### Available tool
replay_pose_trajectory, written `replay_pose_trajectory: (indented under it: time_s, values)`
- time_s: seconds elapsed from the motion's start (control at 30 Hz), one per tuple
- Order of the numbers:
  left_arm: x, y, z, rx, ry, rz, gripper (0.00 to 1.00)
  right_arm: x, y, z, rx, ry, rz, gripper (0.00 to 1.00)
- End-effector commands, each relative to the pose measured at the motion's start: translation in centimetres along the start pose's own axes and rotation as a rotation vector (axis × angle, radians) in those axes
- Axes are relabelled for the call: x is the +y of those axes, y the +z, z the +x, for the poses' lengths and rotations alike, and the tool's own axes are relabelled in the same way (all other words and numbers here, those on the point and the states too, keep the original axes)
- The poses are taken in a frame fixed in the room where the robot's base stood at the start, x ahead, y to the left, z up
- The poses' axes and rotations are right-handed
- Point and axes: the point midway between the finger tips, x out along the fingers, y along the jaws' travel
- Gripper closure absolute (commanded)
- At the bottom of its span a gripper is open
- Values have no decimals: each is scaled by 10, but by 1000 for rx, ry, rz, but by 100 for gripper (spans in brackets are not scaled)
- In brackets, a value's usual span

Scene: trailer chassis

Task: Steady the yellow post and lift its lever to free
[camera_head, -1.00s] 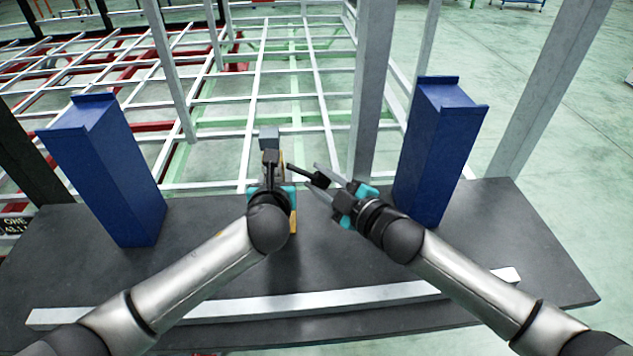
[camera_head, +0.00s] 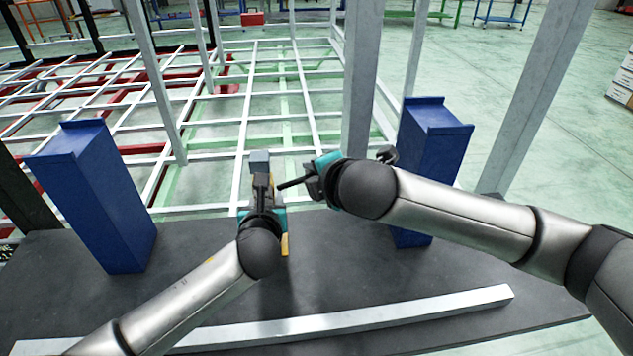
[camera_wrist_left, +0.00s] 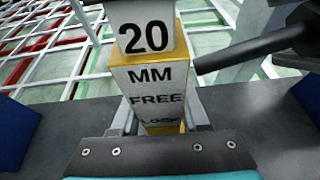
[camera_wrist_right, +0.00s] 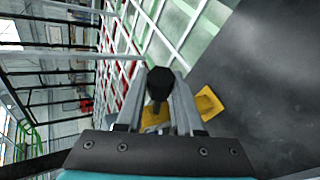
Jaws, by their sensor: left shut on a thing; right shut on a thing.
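The yellow post (camera_head: 285,243) stands upright on the dark deck, mostly hidden by my left arm in the head view. In the left wrist view the post (camera_wrist_left: 157,78) shows "MM", "FREE" and a partly hidden lower word, under a grey block (camera_wrist_left: 145,32) marked "20". My left gripper (camera_head: 262,195) is shut around the post. The black lever (camera_head: 290,184) reaches right from the post and slopes slightly upward to my right gripper (camera_head: 310,182). In the right wrist view the lever's rounded black end (camera_wrist_right: 160,83) sits between the shut fingers. The post's yellow foot (camera_wrist_right: 208,102) shows beside them.
Blue upright blocks stand at left (camera_head: 95,195) and right (camera_head: 432,145), the right one partly behind my right arm. A pale metal bar (camera_head: 330,323) lies along the deck's near side. A grey upright (camera_head: 360,80) rises just behind my right gripper. The chassis grid (camera_head: 265,85) lies beyond.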

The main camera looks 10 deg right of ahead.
Motion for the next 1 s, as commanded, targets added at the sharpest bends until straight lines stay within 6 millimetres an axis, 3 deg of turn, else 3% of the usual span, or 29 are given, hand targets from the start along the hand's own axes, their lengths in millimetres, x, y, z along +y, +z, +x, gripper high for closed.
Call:
replay_pose_trajectory:
  time_s: [0.5,1.0]
  values:
    - [0,-4,0,7,0,3,100,25,-9,-9,-164,-127,-291,100]
    - [0,-4,0,7,0,4,100,28,-11,-10,-200,-158,-353,100]
